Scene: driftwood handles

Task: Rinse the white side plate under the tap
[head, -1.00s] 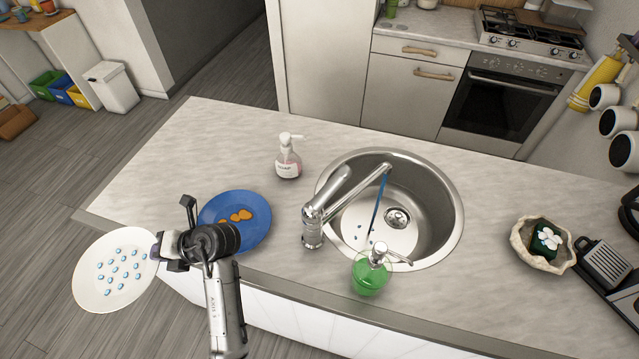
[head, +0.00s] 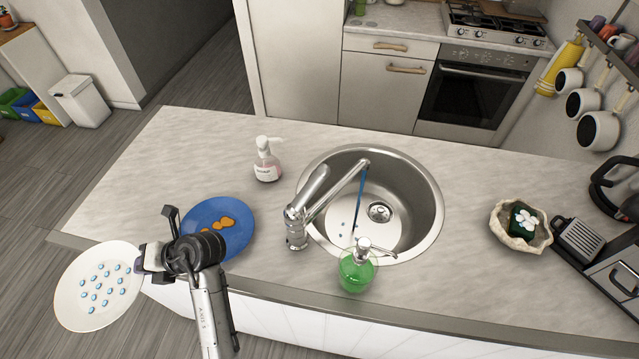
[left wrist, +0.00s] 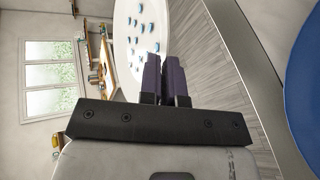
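The white side plate (head: 97,287) is held out over the floor, left of the counter, with several blue spots on its face. My left gripper (head: 146,262) is shut on the plate's right edge. The left wrist view shows the same plate (left wrist: 135,50) pinched between the two purple-dark fingers (left wrist: 165,78). The tap (head: 325,205) stands at the left of the round steel sink (head: 425,205), and a thin blue stream (head: 361,190) falls from its spout into the basin. My right gripper is not in view.
A blue plate (head: 205,215) with orange-brown bits lies on the counter behind my left gripper. A white pump bottle (head: 267,165) and a green soap dispenser (head: 356,273) stand near the sink. A shell-like dish (head: 520,240) with a dark green item sits at the right.

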